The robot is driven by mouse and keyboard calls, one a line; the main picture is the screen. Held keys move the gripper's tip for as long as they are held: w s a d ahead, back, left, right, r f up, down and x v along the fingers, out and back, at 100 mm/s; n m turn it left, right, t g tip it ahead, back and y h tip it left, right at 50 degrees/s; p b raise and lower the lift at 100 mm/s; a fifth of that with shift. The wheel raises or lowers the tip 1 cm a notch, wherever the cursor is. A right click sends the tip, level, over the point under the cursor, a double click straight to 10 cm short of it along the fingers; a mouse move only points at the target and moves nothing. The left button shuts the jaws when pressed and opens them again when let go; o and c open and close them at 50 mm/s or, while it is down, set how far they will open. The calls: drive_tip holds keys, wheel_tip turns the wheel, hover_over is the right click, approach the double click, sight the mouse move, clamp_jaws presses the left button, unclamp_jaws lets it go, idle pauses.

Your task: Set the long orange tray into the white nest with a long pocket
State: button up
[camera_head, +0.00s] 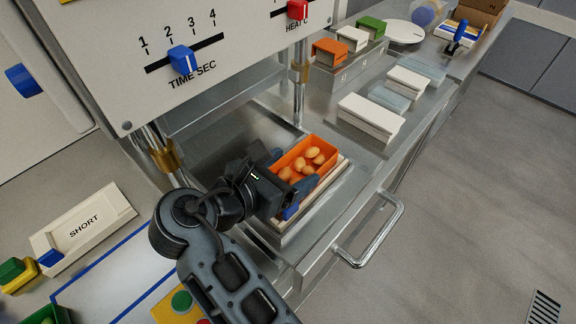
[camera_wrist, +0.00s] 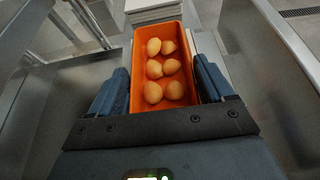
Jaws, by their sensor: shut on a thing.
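The long orange tray (camera_head: 328,145) holds several round, orange-brown pasta pieces (camera_head: 306,160). My gripper (camera_head: 290,172) is shut on the tray, with one dark blue finger along each long side. The wrist view shows the tray (camera_wrist: 183,35) between the fingers of my gripper (camera_wrist: 160,88), level as far as I can see. A pale, cream-white rim (camera_head: 326,192), seemingly the white nest, shows below the tray in the head view. The tray and my gripper hide most of it, and I cannot tell whether the tray touches it or is seated in the pocket.
A metal drawer handle (camera_head: 372,236) juts out at the front. White lidded boxes (camera_head: 371,117) stand on the counter behind. A cream block marked SHORT (camera_head: 84,228) lies at left. The panel with a blue slider (camera_head: 181,60) overhangs the area, on brass-collared posts (camera_head: 163,157).

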drive_tip(key=o, duration=1.1)
drive_tip(key=shift+b+v, duration=0.45)
drive_tip(key=shift+v, duration=3.45)
